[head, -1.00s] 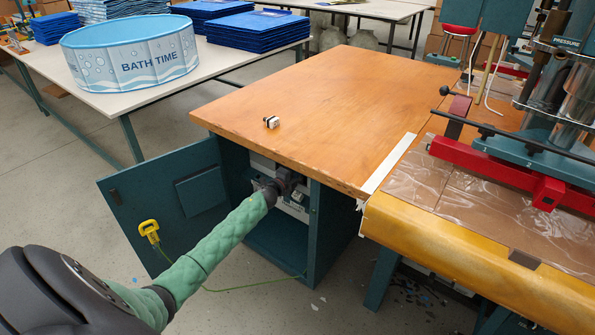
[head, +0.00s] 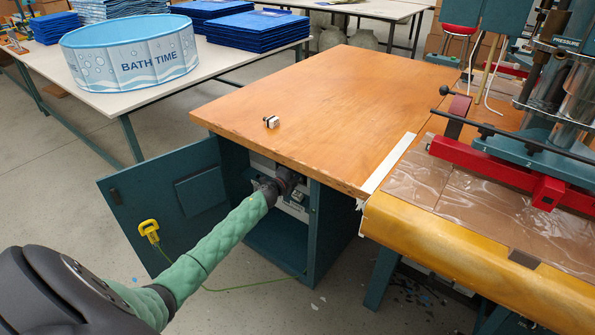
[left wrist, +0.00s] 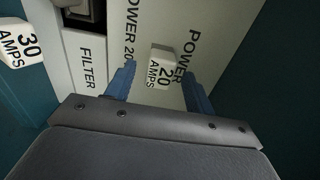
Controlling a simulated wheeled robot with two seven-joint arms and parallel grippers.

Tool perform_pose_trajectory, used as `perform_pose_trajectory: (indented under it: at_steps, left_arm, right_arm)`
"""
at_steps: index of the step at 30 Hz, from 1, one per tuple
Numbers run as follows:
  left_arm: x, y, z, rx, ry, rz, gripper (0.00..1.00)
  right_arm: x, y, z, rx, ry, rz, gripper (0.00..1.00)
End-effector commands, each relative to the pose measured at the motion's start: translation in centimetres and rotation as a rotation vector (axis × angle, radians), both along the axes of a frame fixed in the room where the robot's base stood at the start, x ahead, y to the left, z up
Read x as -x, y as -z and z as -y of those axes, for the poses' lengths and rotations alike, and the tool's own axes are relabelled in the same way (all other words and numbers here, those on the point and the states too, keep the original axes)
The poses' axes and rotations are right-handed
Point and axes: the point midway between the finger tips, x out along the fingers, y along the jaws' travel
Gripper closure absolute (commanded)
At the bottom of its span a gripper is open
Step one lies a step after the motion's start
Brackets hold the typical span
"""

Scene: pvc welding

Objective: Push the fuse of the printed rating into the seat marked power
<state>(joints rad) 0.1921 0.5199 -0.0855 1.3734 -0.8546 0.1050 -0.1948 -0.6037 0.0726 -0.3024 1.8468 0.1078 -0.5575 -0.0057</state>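In the left wrist view, a white fuse printed 20 AMPS (left wrist: 160,68) is at the panel beside the word POWER; I cannot tell how deep it sits. My left gripper (left wrist: 160,85) has its two blue fingers spread, one on each side of this fuse, with gaps between. In the head view, my left gripper (head: 290,182) is inside the cabinet under the table, its fingers hidden. A white fuse printed 30 AMPS (left wrist: 18,42) shows at the left of the wrist view. My right gripper is not in view.
A dark opening (left wrist: 88,12) is above the FILTER label. The cabinet door (head: 165,195) stands open to the left. A small white and black piece (head: 271,122) lies on the wooden tabletop (head: 330,100). A yellow plug (head: 149,229) hangs by the door.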

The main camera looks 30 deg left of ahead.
Motion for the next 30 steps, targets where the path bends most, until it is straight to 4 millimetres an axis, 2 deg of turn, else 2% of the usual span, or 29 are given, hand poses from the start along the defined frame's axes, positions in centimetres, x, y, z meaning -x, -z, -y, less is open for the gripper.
perform_pose_trajectory:
  at_steps: [8,21,30]
  left_arm:
    - [0.7,0.2,-0.1,0.0,0.0,-0.002,0.46]
    - [6.1,0.1,-0.4,0.0,0.001,-0.001,0.46]
    - [7.8,0.1,-0.6,0.001,0.0,-0.001,0.46]
  right_arm:
    - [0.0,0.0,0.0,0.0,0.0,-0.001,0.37]
    - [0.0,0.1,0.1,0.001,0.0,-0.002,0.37]
    - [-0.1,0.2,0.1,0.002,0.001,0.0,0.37]
